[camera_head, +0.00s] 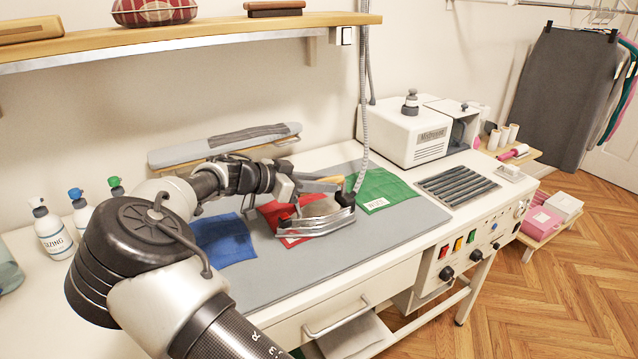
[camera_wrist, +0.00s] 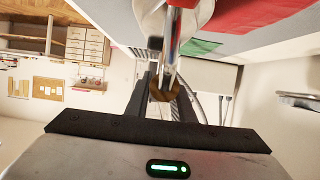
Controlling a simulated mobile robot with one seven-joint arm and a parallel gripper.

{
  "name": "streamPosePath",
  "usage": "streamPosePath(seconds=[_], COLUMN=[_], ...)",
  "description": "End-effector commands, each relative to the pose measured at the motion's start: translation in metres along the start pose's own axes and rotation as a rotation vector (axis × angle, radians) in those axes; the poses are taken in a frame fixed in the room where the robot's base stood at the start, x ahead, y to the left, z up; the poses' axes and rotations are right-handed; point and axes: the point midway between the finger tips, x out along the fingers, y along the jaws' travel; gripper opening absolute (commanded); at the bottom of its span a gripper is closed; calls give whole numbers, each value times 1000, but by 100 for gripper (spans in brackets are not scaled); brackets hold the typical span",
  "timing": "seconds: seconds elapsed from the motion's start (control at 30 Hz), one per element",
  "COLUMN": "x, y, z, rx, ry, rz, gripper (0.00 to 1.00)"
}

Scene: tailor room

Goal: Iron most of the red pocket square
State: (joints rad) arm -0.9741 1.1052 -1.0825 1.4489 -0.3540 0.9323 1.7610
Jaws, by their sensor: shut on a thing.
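The red pocket square (camera_head: 269,212) lies on the grey ironing pad (camera_head: 320,263), between a blue cloth and a green cloth. The iron (camera_head: 318,222) with its shiny metal soleplate is over the red square and hides part of it; I cannot tell whether it touches the cloth. My gripper (camera_head: 293,186) is shut on the iron's handle (camera_head: 325,184). In the wrist view the round brown end of the handle (camera_wrist: 165,92) sits between my fingers, with the red cloth (camera_wrist: 245,14) at the top.
The blue cloth (camera_head: 224,240) lies left of the red one and the green cloth (camera_head: 385,190) right of it. A hose (camera_head: 363,100) hangs behind the iron. A white machine (camera_head: 405,135) stands at the back right. Spray bottles (camera_head: 48,228) stand at the left. A shelf (camera_head: 180,35) is above.

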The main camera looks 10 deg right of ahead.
Motion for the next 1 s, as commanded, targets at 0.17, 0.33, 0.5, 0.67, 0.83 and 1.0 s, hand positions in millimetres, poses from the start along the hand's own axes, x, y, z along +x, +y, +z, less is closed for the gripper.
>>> streamPosePath(seconds=[0.17, 0.33, 0.5, 0.67, 0.83, 1.0], x=[0, 0, 0, 0, 0, 0], y=[8, 14, 18, 18, 18, 13], z=[0, 1, 1, 1, 1, 1], rx=[1, 0, -1, -1, -1, 0], ry=[0, -2, -2, -2, -2, -2], rz=[3, 2, 2, 2, 2, 1], gripper=[0, 0, 0, 0, 0, 0])
